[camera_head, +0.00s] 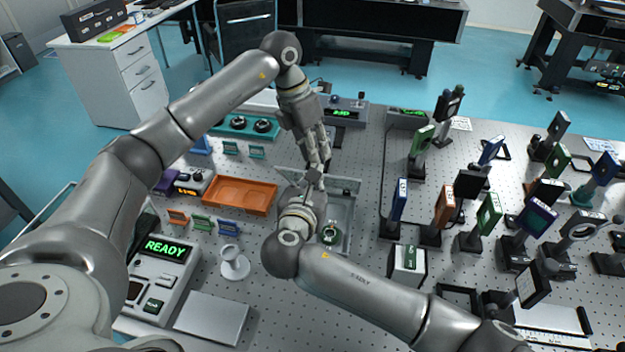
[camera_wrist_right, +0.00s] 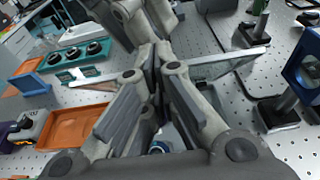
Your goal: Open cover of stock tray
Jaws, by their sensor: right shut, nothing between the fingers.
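The stock tray (camera_head: 347,222) is a grey box on the perforated table, right of the orange tray. Its cover (camera_head: 343,184) is a pale panel standing raised at the tray's far edge. The cover also shows in the wrist view (camera_wrist_right: 228,64). Inside the tray sits a small round piece with a green label (camera_head: 330,233). My right gripper (camera_head: 316,178) is shut and empty, over the tray's left far side beside the cover. My left gripper (camera_head: 319,166) points down at the cover's far side, close to the right one; its fingertips overlap and their opening is unclear.
An orange tray (camera_head: 268,197) lies left of the stock tray, with small coloured label stands around it. A white pedestal (camera_head: 234,264) and the READY device (camera_head: 160,272) stand front left. Several upright optic mounts crowd the right side, including a green one (camera_head: 489,214).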

